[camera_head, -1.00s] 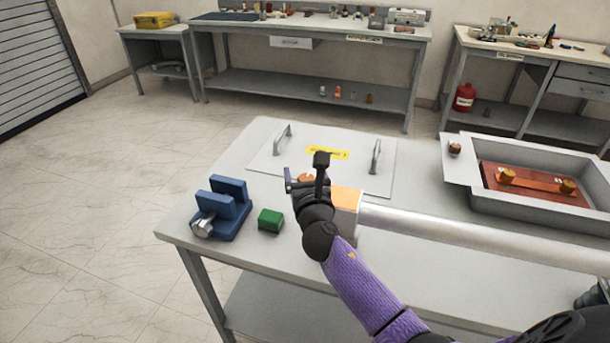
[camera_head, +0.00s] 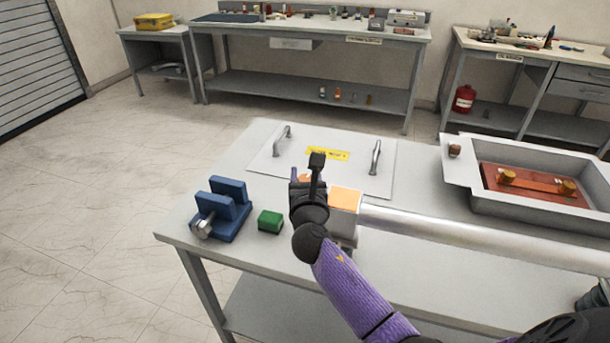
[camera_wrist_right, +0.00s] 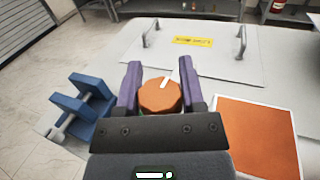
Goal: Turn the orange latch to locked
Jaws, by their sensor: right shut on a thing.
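The orange latch (camera_wrist_right: 160,97) is a round orange knob with a white mark pointing up and slightly right in the right wrist view. My right gripper (camera_wrist_right: 160,82) has its two purple fingers on either side of the knob and is shut on it. In the head view my right gripper (camera_head: 305,180) hides most of the latch; only a bit of orange shows beside it. An orange-topped block (camera_head: 345,199) with a metal cylinder sits right beside the gripper; its orange face also shows in the right wrist view (camera_wrist_right: 256,135). My left gripper is not in view.
A blue clamp (camera_head: 222,208) and a green block (camera_head: 270,220) stand left of the gripper on the grey table. A cover plate (camera_head: 345,175) with two handles lies behind. A long metal bar (camera_head: 450,230) runs right, below a grey tray (camera_head: 470,205).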

